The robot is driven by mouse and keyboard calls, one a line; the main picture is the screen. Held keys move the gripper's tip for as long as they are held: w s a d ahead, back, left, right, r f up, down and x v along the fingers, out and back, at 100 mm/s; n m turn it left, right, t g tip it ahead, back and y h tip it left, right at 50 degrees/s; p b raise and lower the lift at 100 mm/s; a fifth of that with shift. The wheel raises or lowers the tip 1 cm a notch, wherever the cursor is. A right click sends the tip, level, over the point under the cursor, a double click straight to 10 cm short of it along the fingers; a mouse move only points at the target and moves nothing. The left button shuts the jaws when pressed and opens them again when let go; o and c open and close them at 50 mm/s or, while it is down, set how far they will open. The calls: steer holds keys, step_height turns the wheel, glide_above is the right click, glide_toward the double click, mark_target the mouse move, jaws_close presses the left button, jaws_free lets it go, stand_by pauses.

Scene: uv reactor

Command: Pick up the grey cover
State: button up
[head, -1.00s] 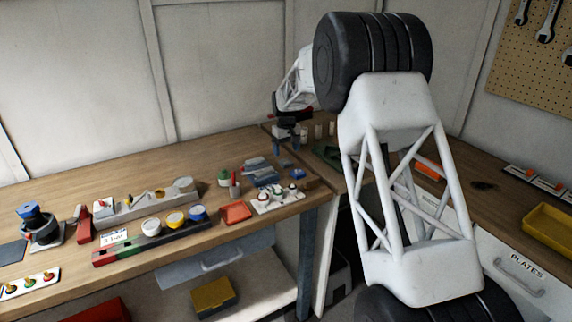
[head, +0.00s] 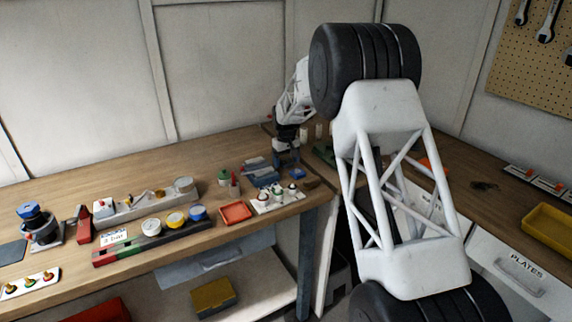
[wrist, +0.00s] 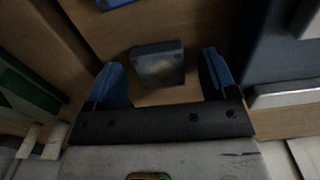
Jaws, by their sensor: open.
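In the wrist view a small grey block-like piece (wrist: 157,70), which looks like the grey cover, lies on the wooden bench top. My gripper (wrist: 162,60) is open, with one blue finger on each side of the piece and a gap on both sides. The fingers do not appear to touch it. In the head view my gripper (head: 287,158) is low over the bench's right end. The piece cannot be told apart there.
Blue-grey parts (head: 264,178) lie beside the gripper in the head view. A white holder with knobs (head: 277,201) and an orange-red tray (head: 236,212) stand nearer the front edge. In the wrist view a dark blue-grey surface (wrist: 275,50) borders the right side.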

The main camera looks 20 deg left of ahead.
mark_target(286, 161)
stand_by(0.4)
steer(key=c, duration=1)
steer(key=shift+r, duration=0.15)
steer(key=shift+c, duration=0.2)
step_height(286, 161, up, 18)
stand_by(0.6)
